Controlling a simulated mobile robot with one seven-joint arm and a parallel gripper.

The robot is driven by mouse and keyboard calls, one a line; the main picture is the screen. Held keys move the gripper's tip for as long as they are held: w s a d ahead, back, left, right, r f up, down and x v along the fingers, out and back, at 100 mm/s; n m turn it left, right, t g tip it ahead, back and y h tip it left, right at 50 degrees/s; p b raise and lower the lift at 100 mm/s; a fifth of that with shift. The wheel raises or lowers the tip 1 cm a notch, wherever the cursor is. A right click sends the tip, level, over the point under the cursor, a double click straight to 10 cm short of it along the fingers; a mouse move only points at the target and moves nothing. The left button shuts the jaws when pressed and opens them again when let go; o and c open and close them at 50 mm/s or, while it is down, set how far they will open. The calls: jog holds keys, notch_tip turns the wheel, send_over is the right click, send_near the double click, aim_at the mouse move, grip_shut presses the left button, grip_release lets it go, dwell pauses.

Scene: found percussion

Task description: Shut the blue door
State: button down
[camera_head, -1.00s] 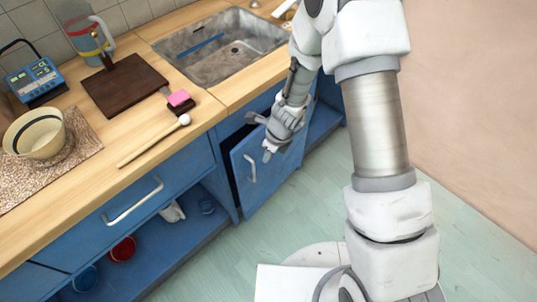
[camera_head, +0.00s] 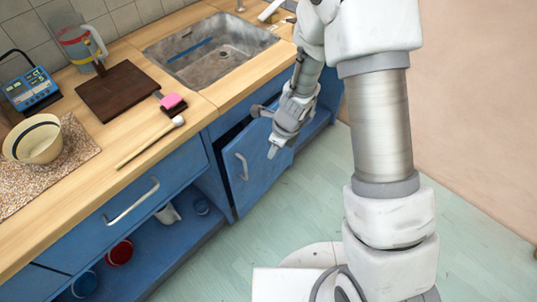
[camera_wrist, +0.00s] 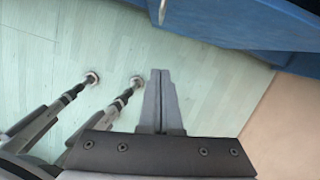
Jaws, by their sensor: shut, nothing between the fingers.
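The blue door (camera_head: 258,172) is under the counter below the sink. It stands ajar, with a dark gap along its left side and top, and a pale bar handle (camera_head: 241,167) near its left edge. My gripper (camera_head: 272,152) is in front of the door's upper part, right of the handle, with its fingers pointing down. I cannot tell whether it touches the door. In the wrist view the fingers (camera_wrist: 160,85) are together and empty. A blue panel (camera_wrist: 240,22) fills the upper right there, with part of the handle (camera_wrist: 163,12) at the top.
The wooden counter (camera_head: 150,165) holds a dark board (camera_head: 120,88), a mallet (camera_head: 150,143), a bowl (camera_head: 38,143) and a blue device (camera_head: 30,85). The sink (camera_head: 215,55) is behind. An open shelf (camera_head: 170,245) lies left of the door. The pale green floor (camera_head: 330,190) in front is clear.

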jog(key=s+d+f+g, duration=0.1)
jog(key=s+d+f, duration=0.4)
jog(key=s+d, duration=0.1)
jog(key=m+t+y+b, duration=0.2)
jog(key=t+y+b, duration=0.3)
jog(key=t+y, duration=0.2)
send_near(229, 155)
jog(key=b+x, duration=0.1)
jog(key=x, duration=0.1)
jog(key=f+b+x, duration=0.1)
jog(key=b+x, duration=0.1)
jog(key=x, duration=0.1)
jog(key=shift+s+d, duration=0.2)
jog(key=shift+d, duration=0.05)
jog(key=shift+w+a+r+b, duration=0.1)
jog(key=shift+w+a+b, duration=0.3)
jog(key=shift+w+a, duration=0.25)
